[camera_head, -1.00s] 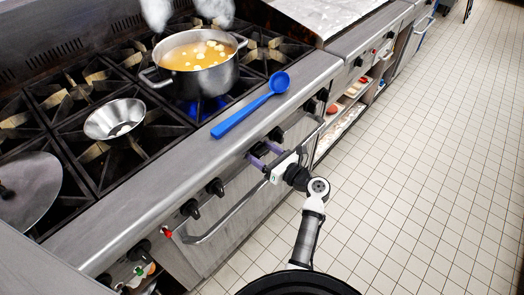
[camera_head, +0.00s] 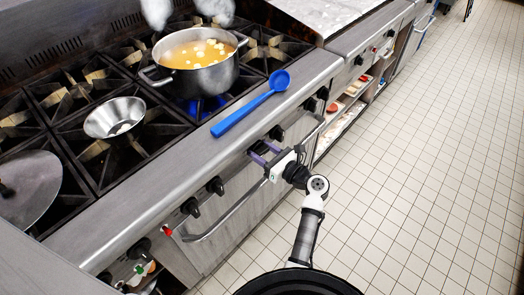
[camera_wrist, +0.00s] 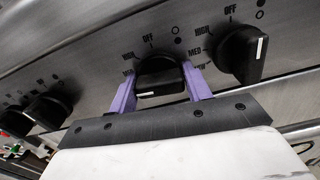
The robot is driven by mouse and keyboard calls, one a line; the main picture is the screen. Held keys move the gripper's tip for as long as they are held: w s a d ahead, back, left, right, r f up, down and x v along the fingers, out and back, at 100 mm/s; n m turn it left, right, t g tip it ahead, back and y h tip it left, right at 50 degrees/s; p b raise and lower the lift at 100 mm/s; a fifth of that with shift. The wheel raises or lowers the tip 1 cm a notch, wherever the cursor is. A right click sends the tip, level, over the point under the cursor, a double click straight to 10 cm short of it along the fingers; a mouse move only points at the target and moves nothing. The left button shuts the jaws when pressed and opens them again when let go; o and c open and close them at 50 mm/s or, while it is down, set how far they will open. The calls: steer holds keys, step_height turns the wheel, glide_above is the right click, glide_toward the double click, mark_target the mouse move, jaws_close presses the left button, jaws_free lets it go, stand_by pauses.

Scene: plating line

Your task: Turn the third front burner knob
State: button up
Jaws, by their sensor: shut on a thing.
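A black burner knob (camera_wrist: 160,72) on the steel front panel sits between the two purple fingers of my gripper (camera_wrist: 159,88) in the wrist view. The fingers are shut on its sides. A white mark shows on the knob's lower face, and the OFF, HIGH and MED labels are around it. A neighbouring black knob (camera_wrist: 242,55) to the right is untouched, its white mark near upright. In the head view my gripper (camera_head: 263,154) reaches the panel from the front, and its fingers mostly hide the held knob.
More knobs (camera_head: 215,186) line the panel to the left. An oven handle (camera_head: 222,222) runs below. On the stove are a soup pot (camera_head: 200,75) over a blue flame, a steel bowl (camera_head: 115,118), a lid (camera_head: 28,190) and a blue spoon (camera_head: 245,112). The tiled floor (camera_head: 420,150) is clear.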

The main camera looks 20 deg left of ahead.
steer(key=shift+n+b, duration=0.85)
steer(key=shift+n, duration=2.25)
steer(key=o, duration=0.9)
steer(key=b+v, duration=0.2)
steer(key=v, duration=1.2)
steer(key=shift+b, duration=0.35)
steer(key=shift+a, duration=0.1)
